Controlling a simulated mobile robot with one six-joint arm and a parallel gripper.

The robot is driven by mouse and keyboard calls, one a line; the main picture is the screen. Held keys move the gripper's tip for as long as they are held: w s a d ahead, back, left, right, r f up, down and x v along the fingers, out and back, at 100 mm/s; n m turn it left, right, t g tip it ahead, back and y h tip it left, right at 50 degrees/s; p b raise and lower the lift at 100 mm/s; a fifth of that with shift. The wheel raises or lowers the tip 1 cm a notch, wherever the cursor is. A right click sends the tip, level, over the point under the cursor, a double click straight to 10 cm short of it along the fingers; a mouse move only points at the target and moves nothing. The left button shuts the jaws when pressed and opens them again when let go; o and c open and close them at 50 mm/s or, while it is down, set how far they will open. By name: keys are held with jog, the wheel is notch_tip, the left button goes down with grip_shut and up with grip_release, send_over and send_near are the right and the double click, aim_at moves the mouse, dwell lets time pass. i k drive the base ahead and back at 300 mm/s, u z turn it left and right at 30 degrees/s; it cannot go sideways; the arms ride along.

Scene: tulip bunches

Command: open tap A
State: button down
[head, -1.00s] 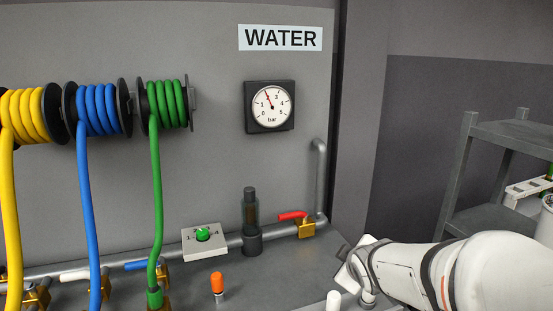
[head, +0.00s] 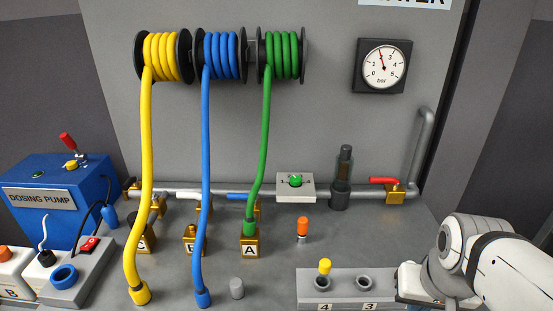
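The brass block labelled A (head: 249,246) stands on the grey bench below the wall pipe, with the green hose (head: 264,150) running down into its top. Behind the hose, a blue lever (head: 240,196) lies roughly level along the pipe. The brass body behind the hose (head: 258,210) is partly hidden. My gripper end (head: 409,282) is at the lower right beside the grey socket block, well apart from block A. Its fingers cannot be made out, and nothing is seen in it.
Yellow (head: 146,180) and blue (head: 205,170) hoses hang left of the green one. An orange-topped peg (head: 302,228), a grey post (head: 237,288) and a socket block (head: 345,297) stand in front. A blue dosing pump (head: 60,190) is at left. A pressure gauge (head: 383,66) is on the wall.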

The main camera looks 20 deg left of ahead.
aim_at(230, 196)
jog(key=z, duration=1.15)
jog(key=k, duration=1.4)
jog(key=u, duration=1.55)
jog(key=i, duration=0.5)
